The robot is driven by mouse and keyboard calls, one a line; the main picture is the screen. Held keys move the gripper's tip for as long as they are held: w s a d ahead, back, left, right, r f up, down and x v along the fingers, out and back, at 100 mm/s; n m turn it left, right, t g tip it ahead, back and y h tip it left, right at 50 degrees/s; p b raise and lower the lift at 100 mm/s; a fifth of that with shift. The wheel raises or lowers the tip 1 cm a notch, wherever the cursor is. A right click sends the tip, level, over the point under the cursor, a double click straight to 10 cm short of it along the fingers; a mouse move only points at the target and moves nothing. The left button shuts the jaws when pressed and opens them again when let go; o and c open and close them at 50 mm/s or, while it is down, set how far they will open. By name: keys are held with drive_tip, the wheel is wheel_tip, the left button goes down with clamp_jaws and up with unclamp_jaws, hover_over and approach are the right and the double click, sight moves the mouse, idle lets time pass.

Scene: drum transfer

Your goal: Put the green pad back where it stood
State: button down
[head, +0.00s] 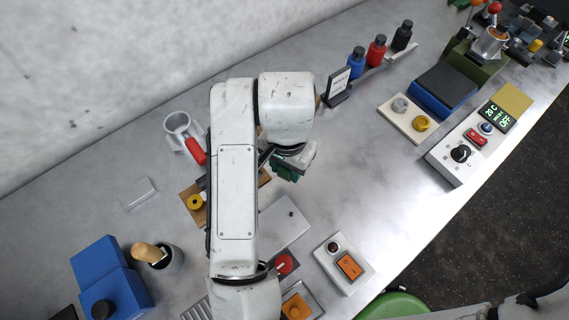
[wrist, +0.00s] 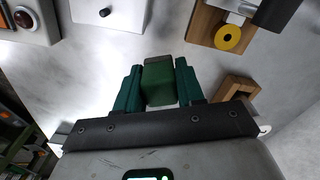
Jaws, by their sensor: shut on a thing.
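The green pad (wrist: 158,82) is a dark green block in the wrist view, upright between the two teal fingers of my gripper (wrist: 158,90). My gripper is shut on it. The pad appears held above the grey bench, with bare surface around it. There the pad cannot be told apart from the teal fingers. Which spot the pad stood on cannot be told.
A pale box (head: 287,223) with a black knob lies just below my gripper. A wooden board with a yellow ring (head: 195,202) is partly hidden by my arm. A white switch box (head: 344,263) is below right. Bench right of my gripper is clear.

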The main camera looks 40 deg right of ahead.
drive_tip(key=w+f, duration=0.1)
drive_tip(key=w+d+f, duration=0.1)
drive_tip(key=f, duration=0.1)
drive_tip(key=shift+w+d+f, duration=0.2)
drive_tip(key=shift+w, duration=0.05)
drive_tip(key=shift+f+p, duration=0.3)
drive_tip(key=shift+f, duration=1.2)
drive_tip(key=shift+f, duration=0.2)
drive_tip(key=c, duration=0.7)
unclamp_jaws()
drive_tip(key=shift+r, duration=0.1)
wheel_tip(320, 180, up, 12)
drive_tip(key=shift+r, duration=0.15)
